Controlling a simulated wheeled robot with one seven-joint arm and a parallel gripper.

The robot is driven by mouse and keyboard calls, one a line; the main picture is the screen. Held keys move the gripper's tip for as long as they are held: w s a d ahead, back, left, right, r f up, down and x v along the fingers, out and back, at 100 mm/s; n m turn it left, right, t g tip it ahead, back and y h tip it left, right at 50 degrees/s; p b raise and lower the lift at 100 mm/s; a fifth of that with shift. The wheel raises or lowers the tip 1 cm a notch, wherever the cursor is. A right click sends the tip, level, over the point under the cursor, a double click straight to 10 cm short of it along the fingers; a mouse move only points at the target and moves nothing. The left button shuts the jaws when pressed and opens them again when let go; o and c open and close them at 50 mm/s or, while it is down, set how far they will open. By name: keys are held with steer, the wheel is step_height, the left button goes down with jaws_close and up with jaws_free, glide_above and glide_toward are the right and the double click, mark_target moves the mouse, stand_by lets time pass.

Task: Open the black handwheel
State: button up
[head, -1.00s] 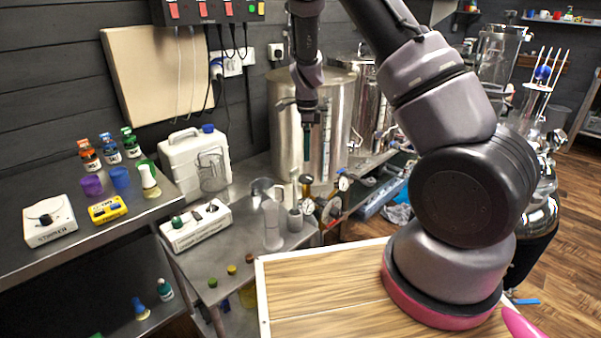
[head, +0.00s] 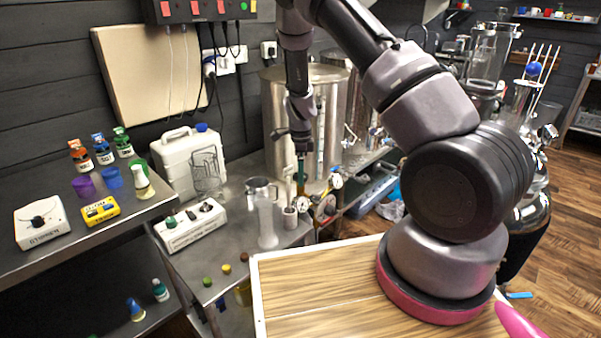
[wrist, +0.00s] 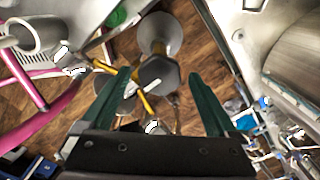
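A dark grey to black, faceted knob (wrist: 158,75), which looks like the handwheel, sits over brass-coloured pipework in the wrist view. My gripper (wrist: 160,77) has its two green fingers spread wide, one on each side of the knob in the picture. The wrist view does not show clearly whether the fingertips are level with the knob or above it. In the head view my gripper (head: 301,178) points down in front of the large steel tank, above the brass fittings. The handwheel cannot be made out there. No contact is visible.
A steel tank (head: 281,110) stands close behind my gripper. Pressure gauges (head: 336,181) sit just right of it. A wooden-topped table (head: 320,285) is in front.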

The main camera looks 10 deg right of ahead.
steer(key=c, duration=1.2)
steer(key=shift+o, duration=0.2)
